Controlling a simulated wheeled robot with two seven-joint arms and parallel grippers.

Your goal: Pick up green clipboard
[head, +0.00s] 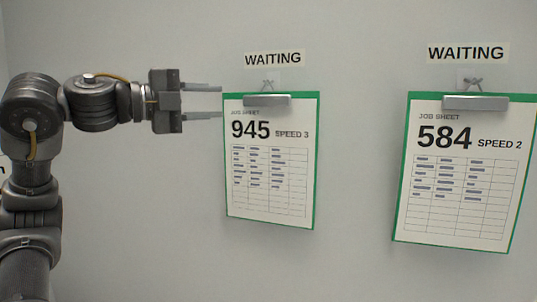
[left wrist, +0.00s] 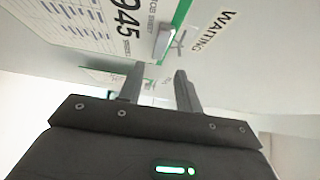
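A green clipboard (head: 268,165) with a sheet reading 945, SPEED 3 hangs on the wall under a WAITING label. A second green clipboard (head: 464,175) with a sheet reading 584, SPEED 2 hangs to its right under another WAITING label. My left gripper (head: 221,101) is open and empty. Its fingertips point right, at the upper left edge of the 945 clipboard; I cannot tell whether they touch it. In the left wrist view the 945 clipboard (left wrist: 90,25) shows beyond the open fingers, its metal clip (left wrist: 166,42) near them. My right gripper is out of view.
The pale wall (head: 350,40) is bare around both clipboards, with a clear gap between them. Each hangs from a small hook mount at its top. Part of another dark-lettered label shows at the far left edge, behind my left arm.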

